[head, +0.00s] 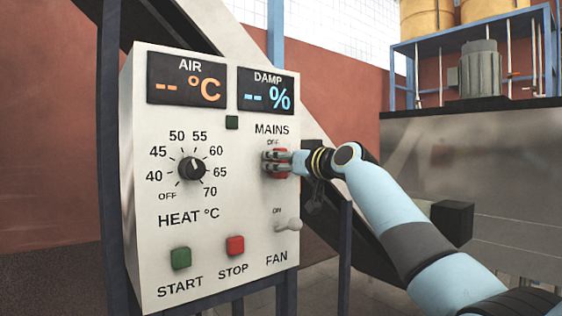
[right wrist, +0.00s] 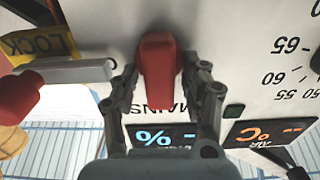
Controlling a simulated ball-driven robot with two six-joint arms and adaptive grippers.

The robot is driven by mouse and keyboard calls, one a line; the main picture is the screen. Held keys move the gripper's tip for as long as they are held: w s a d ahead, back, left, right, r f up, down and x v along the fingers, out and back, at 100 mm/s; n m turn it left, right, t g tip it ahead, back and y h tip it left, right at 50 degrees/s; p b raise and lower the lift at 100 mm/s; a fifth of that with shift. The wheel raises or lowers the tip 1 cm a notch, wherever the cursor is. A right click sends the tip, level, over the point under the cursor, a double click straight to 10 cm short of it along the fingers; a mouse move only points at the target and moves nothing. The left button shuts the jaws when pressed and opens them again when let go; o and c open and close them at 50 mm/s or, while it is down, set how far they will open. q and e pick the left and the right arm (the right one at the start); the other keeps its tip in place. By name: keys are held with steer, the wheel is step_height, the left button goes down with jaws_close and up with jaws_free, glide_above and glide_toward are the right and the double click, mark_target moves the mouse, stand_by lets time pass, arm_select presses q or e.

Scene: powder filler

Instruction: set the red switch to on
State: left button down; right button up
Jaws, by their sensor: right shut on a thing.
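The red switch (head: 281,176) is under the word MAINS at the right of the white control panel (head: 150,220). An OFF label shows just above it. My right gripper (head: 269,162) is at the switch, its fingers pointing to the left across it. In the right wrist view the red handle (right wrist: 158,70) stands between the two fingers (right wrist: 160,95), which are shut on it. The fingers hide part of the switch in the head view, and I cannot read its lower label. My left gripper is not in view.
A FAN toggle (head: 288,225) sits below the switch. The HEAT dial (head: 191,168), green START button (head: 181,258) and red STOP button (head: 235,245) are to the left. Both displays show dashes. A yellow LOCK tag (right wrist: 40,45) and grey bar (right wrist: 65,72) are beside the handle.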

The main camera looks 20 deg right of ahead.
steer(key=m, duration=0.2)
steer(key=m+p, duration=0.2)
steer(key=m, duration=0.1)
steer(key=shift+d+m, duration=0.25)
steer(key=shift+m, duration=0.05)
steer(key=m+p, duration=0.1)
steer(key=m, duration=0.2)
steer(key=shift+w+d+f+m+p, duration=0.1)
steer(key=shift+d+m+p, duration=0.05)
steer(key=shift+m+p, duration=0.2)
steer(key=m+p, duration=0.1)
steer(key=m, duration=0.1)
steer(key=m+p, duration=0.1)
steer(key=m, duration=0.1)
steer(key=shift+f+m, duration=0.2)
steer(key=shift+m, duration=0.05)
steer(key=shift+d+f+m+p, duration=0.15)
steer(key=shift+m+p, duration=0.4)
steer(key=shift+m, duration=0.5)
steer(key=shift+a+f+m+p, duration=0.1)
steer(key=shift+m+p, duration=0.45)
steer(key=shift+m, duration=0.5)
steer(key=shift+f, duration=0.1)
steer(key=o, duration=0.7)
steer(key=shift+o, duration=0.2)
steer(key=shift+d, duration=0.1)
